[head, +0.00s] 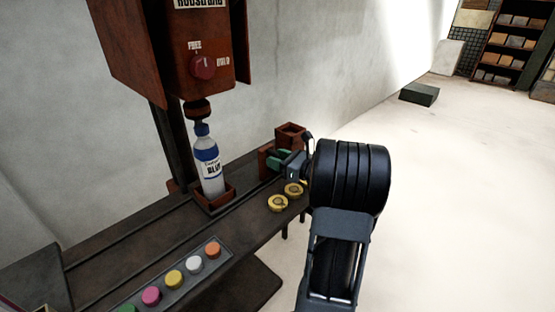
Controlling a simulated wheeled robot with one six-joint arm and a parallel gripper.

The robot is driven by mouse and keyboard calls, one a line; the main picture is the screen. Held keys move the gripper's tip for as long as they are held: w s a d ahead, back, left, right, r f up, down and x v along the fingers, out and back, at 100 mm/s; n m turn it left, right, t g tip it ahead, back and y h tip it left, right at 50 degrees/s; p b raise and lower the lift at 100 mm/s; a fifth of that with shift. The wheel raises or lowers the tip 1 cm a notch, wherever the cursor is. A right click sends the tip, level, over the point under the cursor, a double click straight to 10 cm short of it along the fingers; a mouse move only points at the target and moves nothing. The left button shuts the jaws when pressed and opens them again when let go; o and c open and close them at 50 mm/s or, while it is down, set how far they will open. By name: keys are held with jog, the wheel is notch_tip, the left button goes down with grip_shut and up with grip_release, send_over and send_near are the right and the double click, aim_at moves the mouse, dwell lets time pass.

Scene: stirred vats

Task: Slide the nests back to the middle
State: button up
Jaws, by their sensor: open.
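A brown square nest (230,196) stands on the dark rail bench under the dispenser and holds a clear bottle (212,184) with a blue cap and a blue label. A second brown box-like nest (291,131) stands at the bench's far right end. Another brown piece (265,162) shows just in front of it, partly covered by my gripper. My gripper (279,160), with green finger pads, is open beside this piece at the right end of the bench. Whether the fingers touch it I cannot tell. The arm hides part of that bench end.
A rust-red dispenser (180,50) with a red knob (203,66) hangs above the bottle. A strip of coloured buttons (193,265) runs along the front left. Open floor lies to the right.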

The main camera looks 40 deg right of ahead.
jog(key=shift+w, duration=0.15)
grip_shut()
dwell(0.4)
